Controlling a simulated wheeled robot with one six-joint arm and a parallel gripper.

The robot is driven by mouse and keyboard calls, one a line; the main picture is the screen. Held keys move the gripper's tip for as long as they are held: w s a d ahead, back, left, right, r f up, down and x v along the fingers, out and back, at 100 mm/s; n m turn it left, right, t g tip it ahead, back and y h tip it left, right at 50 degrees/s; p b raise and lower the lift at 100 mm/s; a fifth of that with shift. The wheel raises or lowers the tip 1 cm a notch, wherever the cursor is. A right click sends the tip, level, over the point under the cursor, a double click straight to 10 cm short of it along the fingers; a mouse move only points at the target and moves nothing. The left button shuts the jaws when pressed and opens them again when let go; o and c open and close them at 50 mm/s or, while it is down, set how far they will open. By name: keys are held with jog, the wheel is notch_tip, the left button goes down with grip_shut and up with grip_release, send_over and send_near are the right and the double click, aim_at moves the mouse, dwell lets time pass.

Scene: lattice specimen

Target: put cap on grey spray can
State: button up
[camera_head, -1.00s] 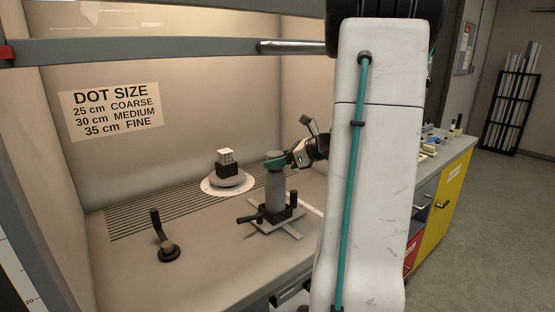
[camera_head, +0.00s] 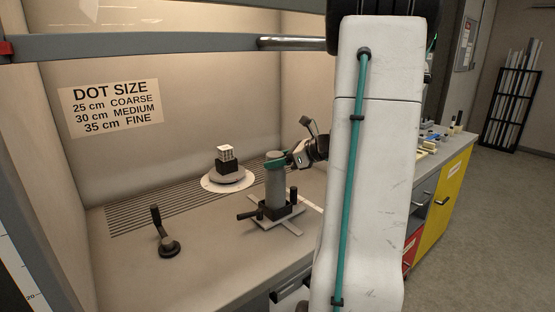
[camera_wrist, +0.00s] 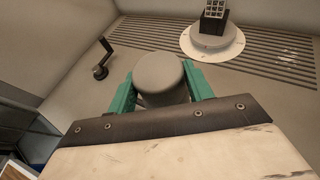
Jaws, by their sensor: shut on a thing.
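The grey spray can (camera_head: 275,187) stands upright in a dark holder on the bench, seen in the head view. My gripper (camera_head: 277,163) is at the can's top, coming from the right, with its teal fingers shut on the grey cap (camera_head: 276,154). The cap sits in line with the can, and I see no clear gap between them. In the wrist view the round grey top of the cap (camera_wrist: 161,72) shows between the two teal fingers (camera_wrist: 160,92). The fingers partly hide the joint between cap and can.
The dark holder (camera_head: 263,213) has side handles and a cross-shaped base. A white disc (camera_head: 210,186) with a small lattice cube (camera_head: 225,153) stands behind left. A black crank handle (camera_head: 168,247) is at the front left. A grey bar (camera_head: 180,48) crosses above the booth opening.

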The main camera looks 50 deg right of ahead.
jog(key=shift+f, duration=0.15)
jog(key=o, duration=1.5)
jog(key=shift+s+d, duration=0.1)
jog(key=shift+s, duration=0.05)
jog(key=shift+v, duration=2.4)
jog(key=v, duration=0.7)
jog(key=shift+s+d+r, duration=0.1)
jog(key=shift+s+r, duration=0.2)
